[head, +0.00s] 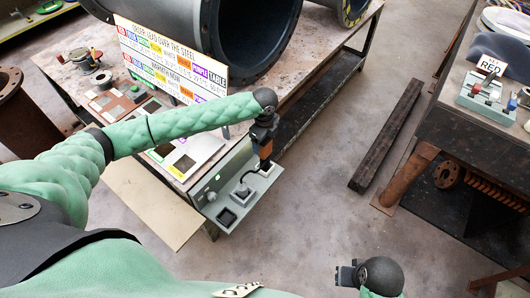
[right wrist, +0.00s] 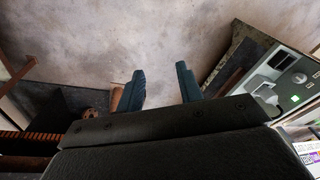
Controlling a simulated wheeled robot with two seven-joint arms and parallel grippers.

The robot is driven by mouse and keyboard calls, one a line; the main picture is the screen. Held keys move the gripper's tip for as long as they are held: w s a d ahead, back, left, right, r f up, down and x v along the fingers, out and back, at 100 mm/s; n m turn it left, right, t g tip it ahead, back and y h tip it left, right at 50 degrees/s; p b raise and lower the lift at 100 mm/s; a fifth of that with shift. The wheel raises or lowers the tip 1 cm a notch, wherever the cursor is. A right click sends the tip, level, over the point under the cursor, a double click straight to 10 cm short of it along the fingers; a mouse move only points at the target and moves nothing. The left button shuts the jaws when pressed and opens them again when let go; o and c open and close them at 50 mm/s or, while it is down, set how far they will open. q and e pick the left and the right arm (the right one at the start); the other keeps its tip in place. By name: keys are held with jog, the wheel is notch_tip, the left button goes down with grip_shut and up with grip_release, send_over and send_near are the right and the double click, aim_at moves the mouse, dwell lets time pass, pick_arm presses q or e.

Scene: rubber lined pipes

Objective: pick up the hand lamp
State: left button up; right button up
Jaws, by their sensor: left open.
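An orange and black object, which looks like the hand lamp (head: 265,152), stands upright over the right end of a grey box-like unit (head: 211,199). My left gripper (head: 264,140) comes down from above and is open right at the top of the lamp. Its fingers are small and dark, so I cannot tell whether they touch it. My right gripper (head: 347,274) is low at the front, far from the lamp. In the right wrist view its two fingers (right wrist: 161,88) are apart with only floor between them. That view also shows the grey unit (right wrist: 283,67) at upper right.
The grey unit has dark sockets and adjoins a workbench (head: 330,38) with a large dark pipe (head: 225,45) and a sign board (head: 172,58). A dark beam (head: 388,135) lies on the floor. A second bench (head: 455,118) stands right. Floor between is open.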

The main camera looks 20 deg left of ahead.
aim_at(265, 155)
pick_arm(q)
notch_tip(265, 155, down, 3)
jog(key=shift+w+r+p, duration=0.1)
jog(key=shift+w+p, duration=0.05)
jog(key=shift+p, duration=0.2)
jog(key=shift+f, duration=0.4)
jog(key=c, duration=1.3)
pick_arm(e)
jog(key=f, duration=0.2)
jog(key=w+f, duration=0.1)
jog(key=f, duration=0.1)
jog(key=shift+w+f, duration=0.1)
jog(key=shift+f, duration=0.25)
